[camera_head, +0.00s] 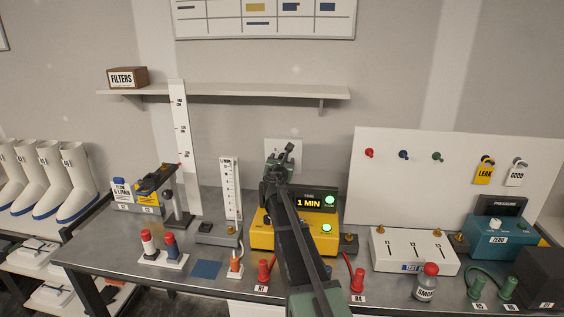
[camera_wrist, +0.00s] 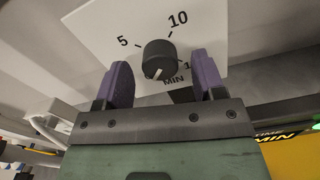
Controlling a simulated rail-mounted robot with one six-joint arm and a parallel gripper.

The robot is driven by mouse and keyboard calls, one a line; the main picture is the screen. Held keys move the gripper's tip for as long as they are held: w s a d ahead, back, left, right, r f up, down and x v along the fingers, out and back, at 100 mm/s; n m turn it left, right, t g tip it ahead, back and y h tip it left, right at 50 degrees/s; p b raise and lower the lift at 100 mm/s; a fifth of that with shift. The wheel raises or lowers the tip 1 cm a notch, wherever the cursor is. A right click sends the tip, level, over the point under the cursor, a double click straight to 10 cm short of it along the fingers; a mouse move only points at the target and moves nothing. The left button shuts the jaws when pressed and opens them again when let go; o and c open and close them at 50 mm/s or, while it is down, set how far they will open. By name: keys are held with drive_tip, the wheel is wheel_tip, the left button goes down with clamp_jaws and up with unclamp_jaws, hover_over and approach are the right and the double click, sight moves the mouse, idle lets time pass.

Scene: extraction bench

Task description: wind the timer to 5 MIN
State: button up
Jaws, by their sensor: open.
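The timer is a white wall plate (camera_wrist: 95,32) with a round black knob (camera_wrist: 160,58). The plate also shows in the head view (camera_head: 297,157), partly hidden by my arm. In the wrist view the marks 5 and 10 lie above the knob and MIN below it; a further mark at right is partly hidden by a finger. The knob's white pointer line points down, slightly left, away from the 5. My gripper (camera_wrist: 162,63) is open, its purple fingers on either side of the knob with visible gaps. In the head view my gripper (camera_head: 277,171) is at the plate.
A shelf (camera_head: 240,91) is above left. A white pegboard (camera_head: 390,190) stands at right. Red connectors are near the bench front.

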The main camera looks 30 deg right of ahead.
drive_tip(key=shift+w+d, duration=0.25)
drive_tip(key=shift+w, duration=0.05)
drive_tip(key=c, duration=0.9)
drive_tip(key=shift+m, duration=0.4)
drive_tip(key=m, duration=1.8)
drive_tip(key=shift+s, duration=0.1)
drive_tip(key=shift+m, duration=0.3)
